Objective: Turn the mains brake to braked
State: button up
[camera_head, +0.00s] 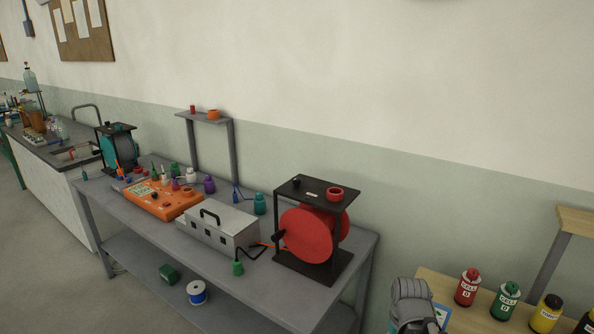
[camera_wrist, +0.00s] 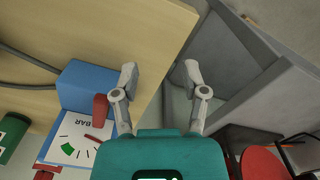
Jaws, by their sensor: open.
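Nothing in view carries a readable label for the mains brake, so I cannot tell for sure which thing it is. A red drum (camera_head: 306,236) with a black side handle stands in a black frame (camera_head: 318,194) on the grey bench. A similar teal drum (camera_head: 117,150) in a black frame stands farther left. The red drum's edge also shows at the lower right of the wrist view (camera_wrist: 262,164). My gripper (camera_wrist: 161,75) is open and empty, above the gap between the wooden table and the grey bench. A blue box (camera_wrist: 88,84) with a red lever and BAR dial lies left of it.
The grey bench (camera_head: 287,290) also holds an orange panel (camera_head: 160,197), a grey metal box (camera_head: 218,230) and several small bottles. The wooden table (camera_head: 455,290) carries a red bottle (camera_head: 467,287), a green bottle (camera_head: 504,301) and a yellow bottle (camera_head: 545,315).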

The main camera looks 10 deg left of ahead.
aim_at(296, 181)
jog(key=u, duration=0.2)
jog(key=i, duration=0.6)
jog(key=u, duration=0.4)
jog(key=k, duration=0.9)
jog(key=u, duration=0.15)
jog(key=i, duration=0.9)
jog(key=z, duration=0.1)
